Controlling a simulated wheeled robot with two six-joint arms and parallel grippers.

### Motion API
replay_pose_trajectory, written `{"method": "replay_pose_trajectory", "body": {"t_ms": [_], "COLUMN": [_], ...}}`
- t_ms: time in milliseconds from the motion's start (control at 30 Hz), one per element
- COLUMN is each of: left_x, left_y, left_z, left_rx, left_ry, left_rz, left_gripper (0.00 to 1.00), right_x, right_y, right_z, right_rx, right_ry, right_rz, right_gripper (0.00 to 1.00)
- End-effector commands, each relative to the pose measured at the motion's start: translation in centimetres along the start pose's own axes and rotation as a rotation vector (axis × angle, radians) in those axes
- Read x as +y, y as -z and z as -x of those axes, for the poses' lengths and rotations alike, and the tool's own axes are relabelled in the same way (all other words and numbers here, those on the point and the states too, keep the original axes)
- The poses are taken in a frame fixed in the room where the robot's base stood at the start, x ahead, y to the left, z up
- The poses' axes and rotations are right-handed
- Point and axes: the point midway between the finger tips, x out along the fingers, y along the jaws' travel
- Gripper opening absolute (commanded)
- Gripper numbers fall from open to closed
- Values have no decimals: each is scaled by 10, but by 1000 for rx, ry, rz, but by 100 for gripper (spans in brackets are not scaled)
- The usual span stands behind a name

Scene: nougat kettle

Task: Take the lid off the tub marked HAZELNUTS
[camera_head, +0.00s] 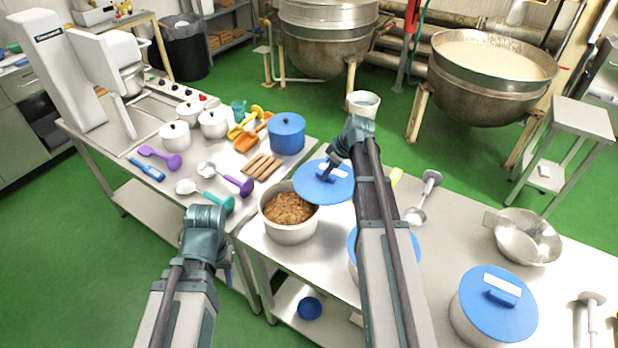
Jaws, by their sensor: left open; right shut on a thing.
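A metal tub (291,233) stands open on the near table, with brown, nut-like contents (287,208) showing. No marking on it can be read from here. My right gripper (329,171) is shut on a blue lid (318,191), apparently by its handle. The lid overlaps the tub's upper right rim in the picture; its height above the table is hard to tell. A pale label shows on the lid. My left gripper (205,217) is open and empty, left of the tub, near the table edge.
A blue-lidded tub (493,309) stands at right; another (408,246) is partly hidden behind my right arm. A blue pot (287,134), wooden sticks (263,166) and scoops lie behind the open tub. A metal bowl (528,238) sits far right.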

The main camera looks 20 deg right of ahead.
Motion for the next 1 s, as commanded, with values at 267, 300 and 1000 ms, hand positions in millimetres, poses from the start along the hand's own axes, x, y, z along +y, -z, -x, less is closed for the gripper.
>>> {"method": "replay_pose_trajectory", "body": {"t_ms": [267,300,1000], "left_x": [0,0,-2], "left_y": [0,0,-2], "left_z": [3,3,25], "left_rx": [0,0,0], "left_ry": [0,0,0], "left_rz": [1,1,1], "left_gripper": [46,46,46], "right_x": [24,25,26], "right_y": [-14,-15,-8], "right_z": [9,9,31], "right_rx": [0,0,0], "right_ry": [1,1,0], "right_rz": [-1,-1,0], "right_gripper": [0,0,0]}}
